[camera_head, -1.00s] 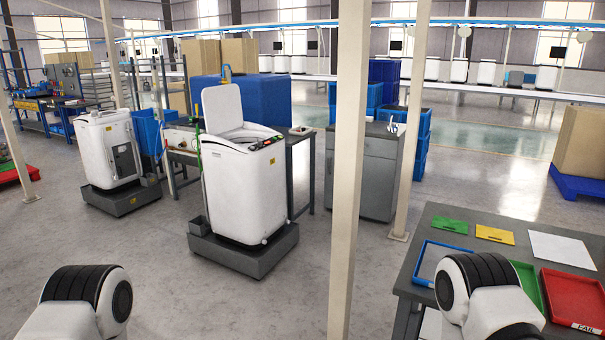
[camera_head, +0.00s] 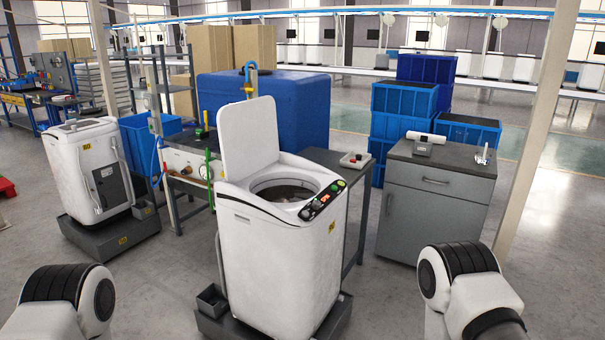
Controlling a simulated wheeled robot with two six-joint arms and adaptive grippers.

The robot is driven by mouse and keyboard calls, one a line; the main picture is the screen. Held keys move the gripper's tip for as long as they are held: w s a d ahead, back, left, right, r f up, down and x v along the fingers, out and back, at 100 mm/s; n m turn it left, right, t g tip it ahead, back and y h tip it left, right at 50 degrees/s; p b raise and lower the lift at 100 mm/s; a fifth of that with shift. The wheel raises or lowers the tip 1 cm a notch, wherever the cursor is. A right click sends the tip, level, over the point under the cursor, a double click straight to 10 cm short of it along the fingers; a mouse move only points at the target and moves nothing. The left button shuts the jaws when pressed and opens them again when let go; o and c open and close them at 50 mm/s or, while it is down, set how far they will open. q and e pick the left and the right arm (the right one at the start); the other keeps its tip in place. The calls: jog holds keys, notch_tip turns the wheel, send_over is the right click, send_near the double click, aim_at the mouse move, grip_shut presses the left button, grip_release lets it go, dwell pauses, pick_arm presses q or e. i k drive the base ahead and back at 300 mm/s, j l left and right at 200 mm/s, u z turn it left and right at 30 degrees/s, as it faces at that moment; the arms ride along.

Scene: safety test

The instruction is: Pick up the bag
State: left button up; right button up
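I cannot make out a bag for certain in the head view. A white top-loading washing machine (camera_head: 278,240) stands in the middle with its lid (camera_head: 248,137) raised. Something greyish-brown shows inside its open drum (camera_head: 285,190), too small and dark to tell what it is. Links of my two arms show at the bottom left and bottom right. Neither gripper is in view.
A grey cabinet (camera_head: 432,208) with a white device (camera_head: 426,139) on top stands to the right. Blue crates (camera_head: 400,130) are stacked behind it. A second white machine (camera_head: 90,172) stands at left. A post (camera_head: 530,125) rises at right.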

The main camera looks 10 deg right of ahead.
aim_at(422, 147)
jog(key=i+l+z, duration=0.25)
jog(key=i+l, duration=0.15)
jog(key=i, duration=0.3)
jog(key=i+l+z, duration=0.3)
jog(key=i, duration=0.45)
jog(key=i+z, duration=0.25)
jog(key=i, duration=0.5)
